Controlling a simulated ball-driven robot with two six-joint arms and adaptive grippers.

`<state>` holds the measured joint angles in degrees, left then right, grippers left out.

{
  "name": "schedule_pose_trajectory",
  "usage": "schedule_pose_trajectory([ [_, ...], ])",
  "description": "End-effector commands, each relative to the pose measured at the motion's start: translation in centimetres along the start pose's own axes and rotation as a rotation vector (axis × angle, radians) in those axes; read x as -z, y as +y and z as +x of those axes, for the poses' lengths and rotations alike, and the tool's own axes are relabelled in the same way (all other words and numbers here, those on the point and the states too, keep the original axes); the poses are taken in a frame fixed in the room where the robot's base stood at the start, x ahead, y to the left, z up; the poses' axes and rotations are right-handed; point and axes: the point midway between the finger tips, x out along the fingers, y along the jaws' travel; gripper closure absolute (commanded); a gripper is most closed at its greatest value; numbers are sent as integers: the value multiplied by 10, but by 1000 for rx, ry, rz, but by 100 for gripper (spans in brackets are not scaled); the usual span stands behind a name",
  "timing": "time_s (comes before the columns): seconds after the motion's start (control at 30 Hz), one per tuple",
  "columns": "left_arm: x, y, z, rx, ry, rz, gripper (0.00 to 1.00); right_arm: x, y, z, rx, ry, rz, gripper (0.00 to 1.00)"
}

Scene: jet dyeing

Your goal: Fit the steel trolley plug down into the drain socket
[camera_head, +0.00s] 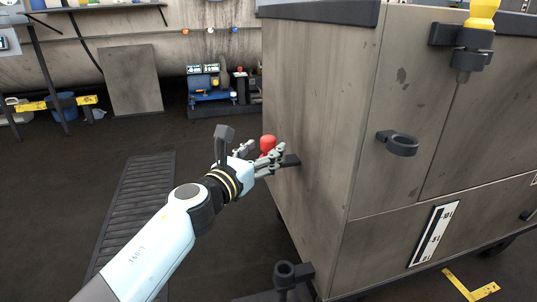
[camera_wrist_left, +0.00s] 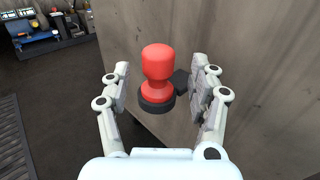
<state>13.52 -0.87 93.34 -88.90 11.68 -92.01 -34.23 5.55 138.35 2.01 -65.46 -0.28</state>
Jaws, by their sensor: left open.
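A red-handled plug (camera_head: 267,144) sits upright in a dark holder (camera_head: 291,160) on the left side of the grey steel trolley. In the left wrist view the red plug (camera_wrist_left: 157,82) has a rounded top, a narrower neck and a black collar (camera_wrist_left: 157,103). My left gripper (camera_head: 262,153) is open, with one finger on each side of the plug and gaps between. The plug's lower end is hidden. A dark upright ring-topped socket (camera_head: 285,269) stands low beside the trolley, apart from the gripper; I cannot tell if it is the drain socket. My right gripper is not in view.
The trolley (camera_head: 315,120) fills the right side. Its front carries an empty dark ring holder (camera_head: 399,143) and a yellow-handled tool (camera_head: 482,14) in another holder. A floor grate (camera_head: 140,205) lies left. A blue machine (camera_head: 212,94) stands behind. The floor between is clear.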

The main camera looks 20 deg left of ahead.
Motion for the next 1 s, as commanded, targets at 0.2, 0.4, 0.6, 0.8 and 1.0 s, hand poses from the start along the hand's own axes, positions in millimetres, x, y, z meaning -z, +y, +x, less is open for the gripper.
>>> schedule_pose_trajectory([
  [0.2, 2, 2, 28, 0, 1, 0, 39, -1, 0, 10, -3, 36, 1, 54],
  [0.4, 1, 2, 30, 0, 1, 0, 39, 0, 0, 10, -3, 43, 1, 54],
  [0.6, 1, 2, 30, 0, 1, 0, 59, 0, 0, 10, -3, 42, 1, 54],
  [0.8, 1, 2, 30, 0, 1, 0, 85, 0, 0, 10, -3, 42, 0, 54],
  [1.0, 1, 2, 30, 0, 1, 0, 100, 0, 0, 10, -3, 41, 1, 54],
])
